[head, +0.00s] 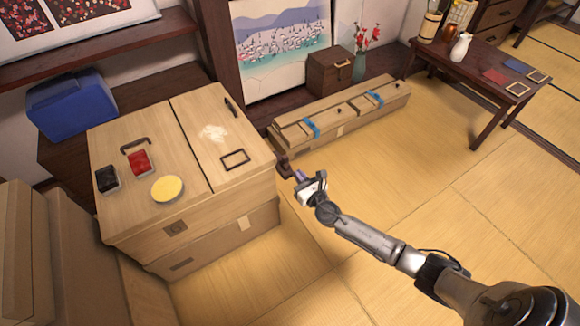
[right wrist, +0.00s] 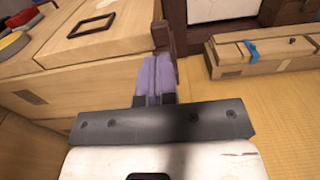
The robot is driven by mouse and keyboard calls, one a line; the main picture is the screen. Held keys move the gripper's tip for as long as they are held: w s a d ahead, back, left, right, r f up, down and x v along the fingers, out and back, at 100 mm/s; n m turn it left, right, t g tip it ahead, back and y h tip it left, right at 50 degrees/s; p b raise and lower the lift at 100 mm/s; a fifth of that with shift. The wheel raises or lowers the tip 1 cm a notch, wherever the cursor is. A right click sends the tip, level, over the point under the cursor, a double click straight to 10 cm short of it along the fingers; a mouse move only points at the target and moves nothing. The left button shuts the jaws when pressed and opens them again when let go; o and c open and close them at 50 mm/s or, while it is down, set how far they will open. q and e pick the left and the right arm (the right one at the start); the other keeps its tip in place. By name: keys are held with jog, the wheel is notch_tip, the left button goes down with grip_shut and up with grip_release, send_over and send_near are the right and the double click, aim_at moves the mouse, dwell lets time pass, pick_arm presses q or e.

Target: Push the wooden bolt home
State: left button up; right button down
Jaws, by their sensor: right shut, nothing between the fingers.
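A dark brown wooden piece (head: 284,166), which looks like the bolt, sits at the right side of the large pale wooden box (head: 235,190). In the right wrist view the brown piece (right wrist: 162,38) stands just beyond my fingertips. My right gripper (head: 298,177) is shut and empty, with its purple fingers (right wrist: 155,76) together and pointing at the piece. I cannot tell whether they touch it. The fingers partly hide the piece, and how far the bolt is in cannot be seen. My left gripper is not in view.
On the box lid are a black dish (head: 107,179), a red dish (head: 139,162), a yellow round dish (head: 168,188) and a dark square frame (head: 235,158). A long wooden box (head: 350,118) with blue straps lies behind my gripper. Tatami to the right is clear.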

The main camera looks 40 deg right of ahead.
aim_at(286, 160)
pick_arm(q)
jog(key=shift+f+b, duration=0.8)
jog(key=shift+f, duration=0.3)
pick_arm(e)
jog(key=shift+w+d, duration=0.2)
jog(key=shift+w, duration=1.25)
jog(key=shift+w+d, duration=0.15)
jog(key=shift+w, duration=1.25)
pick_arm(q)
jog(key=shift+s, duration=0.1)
